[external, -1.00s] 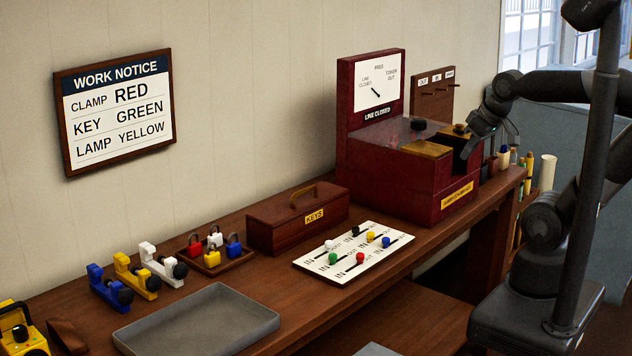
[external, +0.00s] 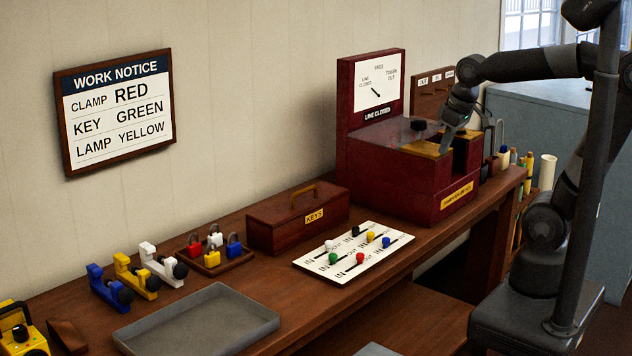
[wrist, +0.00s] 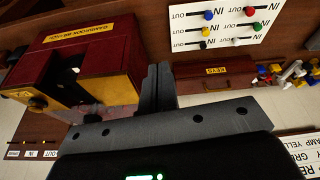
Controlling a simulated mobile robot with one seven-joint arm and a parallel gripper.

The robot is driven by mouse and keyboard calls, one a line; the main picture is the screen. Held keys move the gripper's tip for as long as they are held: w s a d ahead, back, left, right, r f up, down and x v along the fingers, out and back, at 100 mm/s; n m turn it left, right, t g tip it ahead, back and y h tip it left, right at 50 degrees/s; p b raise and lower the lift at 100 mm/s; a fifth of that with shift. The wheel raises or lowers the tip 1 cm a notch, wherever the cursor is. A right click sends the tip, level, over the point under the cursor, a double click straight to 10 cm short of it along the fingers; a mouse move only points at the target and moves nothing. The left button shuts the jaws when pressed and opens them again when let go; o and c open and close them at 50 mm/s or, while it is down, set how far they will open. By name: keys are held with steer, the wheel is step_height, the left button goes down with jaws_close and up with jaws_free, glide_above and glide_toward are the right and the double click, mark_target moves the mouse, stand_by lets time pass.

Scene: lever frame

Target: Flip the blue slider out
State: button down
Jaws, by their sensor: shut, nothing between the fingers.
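The blue slider (external: 386,243) has a round blue knob at the right front of the white slider panel (external: 313,265). In the wrist view the blue knob (wrist: 208,15) is at the top, in line with a red one; which end of its slot it sits at is hard to tell. My gripper (external: 445,147) is shut and empty. It points down by the brass top of the red cabinet, well behind and right of the panel; contact cannot be told. Its fingers (wrist: 160,78) also show in the wrist view.
The red cabinet (external: 385,180) with its upright dial board stands right of the panel. A wooden KEYS box (external: 275,231) is behind the panel to the left. Padlocks, clamps and a grey tray (external: 200,322) lie further left. Space above the panel is clear.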

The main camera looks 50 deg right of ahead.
mark_target(387, 243)
steer(key=w+a+f+n+g+h, duration=0.1)
steer(key=w+a+f+n+g, duration=0.2)
steer(key=w+a+f, duration=0.3)
steer(key=w+a+f+n+g+h, duration=0.1)
steer(key=w+a+f+n+g, duration=0.1)
steer(key=w+a+f+g, duration=0.2)
steer(key=w+a+f, duration=0.3)
steer(key=w+a, duration=0.4)
steer(key=a, duration=0.2)
steer(key=shift+a+n+h, duration=0.15)
steer(key=shift+n+h, duration=0.15)
steer(key=shift+n, duration=0.1)
steer(key=x, duration=0.9)
steer(key=shift+s+f, duration=0.15)
steer(key=shift+f, duration=0.2)
steer(key=shift+s+d+f, duration=0.1)
steer(key=shift+s+d, duration=0.9)
steer(key=shift+s, duration=0.25)
steer(key=shift+s+d, duration=0.25)
steer(key=shift+s, duration=0.15)
